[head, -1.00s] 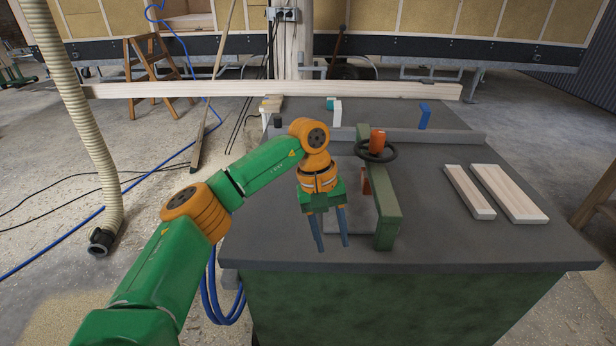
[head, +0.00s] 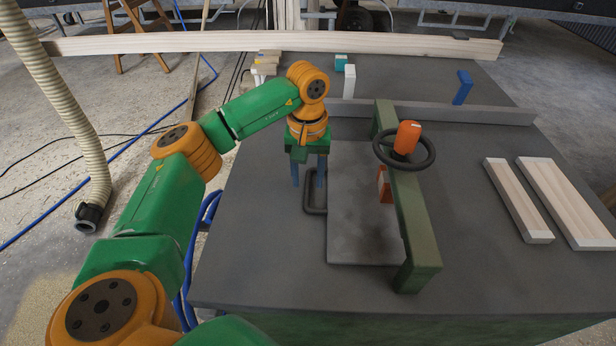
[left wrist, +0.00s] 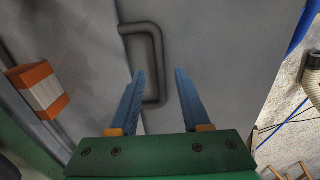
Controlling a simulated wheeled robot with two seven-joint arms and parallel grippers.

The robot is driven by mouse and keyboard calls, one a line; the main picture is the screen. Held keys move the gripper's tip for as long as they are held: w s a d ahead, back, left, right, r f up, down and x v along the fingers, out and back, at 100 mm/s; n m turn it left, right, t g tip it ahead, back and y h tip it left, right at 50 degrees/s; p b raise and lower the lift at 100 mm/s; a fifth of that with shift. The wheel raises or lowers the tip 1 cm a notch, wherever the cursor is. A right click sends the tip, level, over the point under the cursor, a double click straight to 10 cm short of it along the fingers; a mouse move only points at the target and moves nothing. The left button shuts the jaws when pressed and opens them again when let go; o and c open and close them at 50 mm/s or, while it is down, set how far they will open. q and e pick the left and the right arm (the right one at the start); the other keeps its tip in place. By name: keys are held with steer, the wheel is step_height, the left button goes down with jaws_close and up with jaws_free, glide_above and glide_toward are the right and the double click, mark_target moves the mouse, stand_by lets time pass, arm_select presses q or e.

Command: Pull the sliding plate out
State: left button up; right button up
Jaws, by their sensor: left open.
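The sliding plate (head: 350,235) is a flat grey sheet lying on the dark tabletop, partly under a green beam. A dark U-shaped handle (head: 313,208) is at its left edge. My left gripper (head: 308,178) is at this handle, pointing down, with blue fingers apart. In the left wrist view, the handle's long bar (left wrist: 158,62) appears between the open fingers (left wrist: 160,78). The jaws are not closed on it. I cannot tell how deep the fingers reach around the bar. The right gripper is not in view.
Wooden boards (head: 560,200) lie at the right. A grey fence (head: 460,114) crosses behind. The tabletop left of the handle (head: 255,235) is clear.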

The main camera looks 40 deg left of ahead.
arm_select(q)
steer(key=shift+w+a+f, duration=0.15)
steer(key=shift+w+f, duration=0.05)
steer(key=shift+f, duration=0.85)
steer(key=shift+r, duration=0.1)
jaws_close()
stand_by(0.4)
